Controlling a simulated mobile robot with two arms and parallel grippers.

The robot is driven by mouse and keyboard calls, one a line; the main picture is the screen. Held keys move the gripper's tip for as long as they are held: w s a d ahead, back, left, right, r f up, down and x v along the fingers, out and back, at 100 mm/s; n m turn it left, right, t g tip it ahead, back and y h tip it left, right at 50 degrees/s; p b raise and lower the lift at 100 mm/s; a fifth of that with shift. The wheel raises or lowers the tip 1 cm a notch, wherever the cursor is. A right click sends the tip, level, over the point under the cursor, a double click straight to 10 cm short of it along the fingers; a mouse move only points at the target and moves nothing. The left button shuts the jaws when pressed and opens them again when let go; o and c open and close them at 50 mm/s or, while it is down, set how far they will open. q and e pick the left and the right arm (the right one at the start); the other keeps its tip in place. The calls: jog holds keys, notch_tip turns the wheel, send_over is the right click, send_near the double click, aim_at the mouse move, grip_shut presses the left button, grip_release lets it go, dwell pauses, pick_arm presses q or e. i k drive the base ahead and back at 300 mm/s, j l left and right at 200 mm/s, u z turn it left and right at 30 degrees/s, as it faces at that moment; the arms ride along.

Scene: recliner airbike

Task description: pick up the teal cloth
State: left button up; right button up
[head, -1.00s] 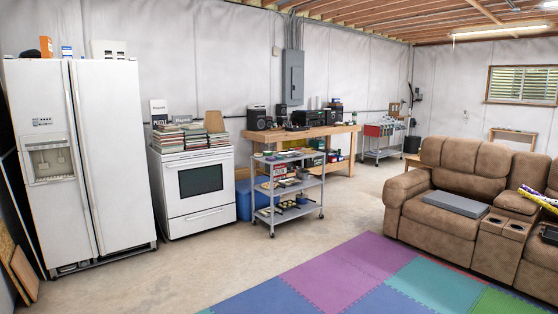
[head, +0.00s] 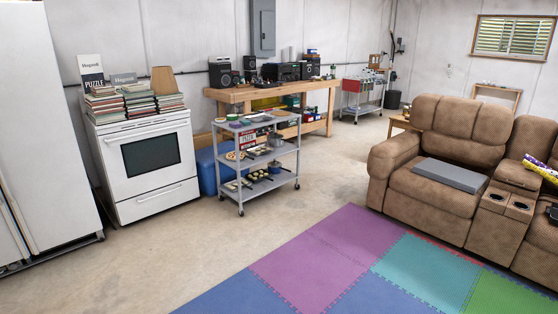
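I cannot make out a teal cloth in the head view. The grey rolling cart (head: 270,170) stands left of centre with small items on its shelves, too small to tell apart. The teal area on the floor is a foam mat tile (head: 430,270), not a cloth. Neither of my grippers is in view.
A white stove (head: 150,170) with stacked books stands left, beside a white fridge (head: 40,130). A wooden workbench (head: 225,97) with speakers is behind the cart. A brown recliner sofa (head: 395,165) fills the right. Bare concrete floor (head: 170,255) lies in front.

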aim_at(245, 123)
jog(key=i, duration=3.15)
